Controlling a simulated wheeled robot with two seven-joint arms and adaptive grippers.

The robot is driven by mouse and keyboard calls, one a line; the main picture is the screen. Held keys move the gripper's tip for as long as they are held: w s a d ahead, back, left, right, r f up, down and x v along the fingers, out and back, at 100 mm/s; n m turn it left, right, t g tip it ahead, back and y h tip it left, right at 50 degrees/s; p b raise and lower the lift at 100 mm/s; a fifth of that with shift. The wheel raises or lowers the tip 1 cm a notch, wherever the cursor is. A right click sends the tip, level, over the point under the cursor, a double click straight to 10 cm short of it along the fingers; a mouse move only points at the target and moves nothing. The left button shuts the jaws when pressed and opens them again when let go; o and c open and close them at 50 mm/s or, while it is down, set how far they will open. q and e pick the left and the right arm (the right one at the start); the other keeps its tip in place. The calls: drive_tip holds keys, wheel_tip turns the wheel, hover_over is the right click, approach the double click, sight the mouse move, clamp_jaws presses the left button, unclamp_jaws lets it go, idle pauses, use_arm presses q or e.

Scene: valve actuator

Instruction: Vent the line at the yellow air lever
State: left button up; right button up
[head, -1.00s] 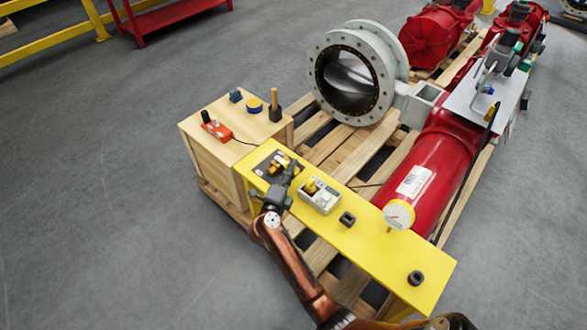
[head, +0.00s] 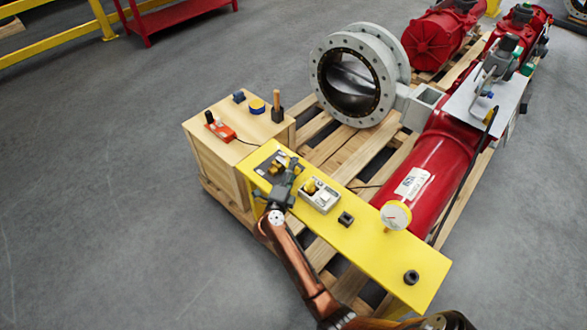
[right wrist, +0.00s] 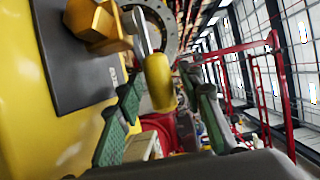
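The yellow air lever (head: 276,168) sits on a dark plate at the far left end of the yellow bench. In the right wrist view it has a yellow body (right wrist: 92,20) and a silver arm ending in a yellow grip (right wrist: 160,82). My right gripper (head: 290,170) is over the lever and partly hides it in the head view. In the right wrist view my right gripper (right wrist: 165,110) is open, its green-padded fingers apart. The yellow grip shows between them with gaps on both sides; contact is not visible. My left gripper is not in view.
Beside the lever on the yellow bench (head: 385,262) stand a grey box with a yellow knob (head: 319,195), small black sockets and a white gauge (head: 396,215). A wooden crate (head: 215,158) holds a red control. A red cylinder (head: 425,170) and large valve (head: 352,75) lie behind.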

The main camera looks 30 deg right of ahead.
drive_tip(key=v, duration=0.7)
drive_tip(key=shift+s+a, duration=0.15)
drive_tip(key=shift+a, duration=0.05)
idle(0.5)
